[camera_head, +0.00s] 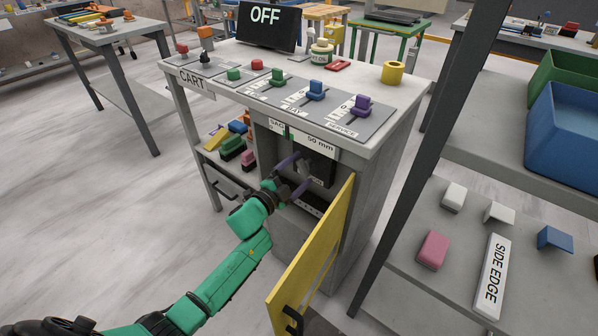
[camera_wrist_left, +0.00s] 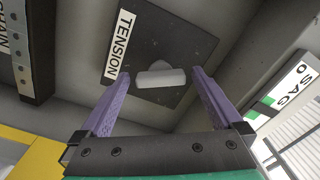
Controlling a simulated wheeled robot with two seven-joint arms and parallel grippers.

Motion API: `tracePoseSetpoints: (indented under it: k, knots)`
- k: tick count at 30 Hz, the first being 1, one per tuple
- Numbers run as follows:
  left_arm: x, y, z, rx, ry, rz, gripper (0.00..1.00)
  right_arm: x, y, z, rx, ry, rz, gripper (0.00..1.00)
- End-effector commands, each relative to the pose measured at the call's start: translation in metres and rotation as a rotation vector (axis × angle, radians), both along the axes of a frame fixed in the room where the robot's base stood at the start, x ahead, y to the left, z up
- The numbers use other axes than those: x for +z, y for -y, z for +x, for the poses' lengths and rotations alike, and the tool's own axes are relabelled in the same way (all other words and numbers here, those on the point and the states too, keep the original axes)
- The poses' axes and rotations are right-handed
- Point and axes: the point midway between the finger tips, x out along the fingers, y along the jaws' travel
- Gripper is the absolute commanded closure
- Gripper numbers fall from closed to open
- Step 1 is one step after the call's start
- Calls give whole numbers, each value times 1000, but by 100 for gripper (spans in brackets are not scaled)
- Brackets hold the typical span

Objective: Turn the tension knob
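The tension knob (camera_wrist_left: 162,77) is a pale grey grip on a dark square plate (camera_wrist_left: 190,40), beside a white TENSION label (camera_wrist_left: 120,47) in the left wrist view. My left gripper (camera_wrist_left: 160,72) is open, with one purple finger on each side of the knob in that view and gaps between. I cannot tell how far the fingertips are from the plate. In the head view my left gripper (camera_head: 301,172) reaches into the cart's open compartment, and the knob cannot be made out there. My right gripper is not in view.
The open yellow door (camera_head: 312,255) stands just right of my left arm. The cart (camera_head: 385,150) carries coloured knobs on top and a screen (camera_head: 268,25) reading OFF. A SAG gauge (camera_head: 305,138) reads 50 mm above the opening. A CHAIN-labelled dark strip (camera_wrist_left: 28,45) is at the left wrist view's left.

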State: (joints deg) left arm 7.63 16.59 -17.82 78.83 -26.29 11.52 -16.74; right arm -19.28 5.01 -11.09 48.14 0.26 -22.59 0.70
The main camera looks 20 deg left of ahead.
Motion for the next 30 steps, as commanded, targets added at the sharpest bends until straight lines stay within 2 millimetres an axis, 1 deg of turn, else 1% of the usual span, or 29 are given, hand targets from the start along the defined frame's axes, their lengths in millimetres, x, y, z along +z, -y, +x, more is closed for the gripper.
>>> tracePoseSetpoints:
  k: [4, 8, 10, 12, 18, 21, 24, 30]
  knots:
    - [0, -1, -2, 0, 0, 0, 0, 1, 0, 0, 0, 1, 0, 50]
    - [0, -7, -17, 0, -2, 1, 0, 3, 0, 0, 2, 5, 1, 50]
    - [0, -12, -32, 0, -4, 3, 0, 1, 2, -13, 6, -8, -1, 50]
    - [0, -19, -50, 1, -5, 1, 0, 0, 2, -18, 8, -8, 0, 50]
    - [-1, -41, -105, 1, -5, 0, 0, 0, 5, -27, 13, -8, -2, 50]
    - [-1, -49, -123, 1, -3, 0, 0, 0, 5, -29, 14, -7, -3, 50]
    - [0, -53, -133, 0, -1, -1, 0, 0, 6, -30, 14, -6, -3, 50]
    - [0, -54, -136, 0, 0, 0, 0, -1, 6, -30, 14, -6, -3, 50]
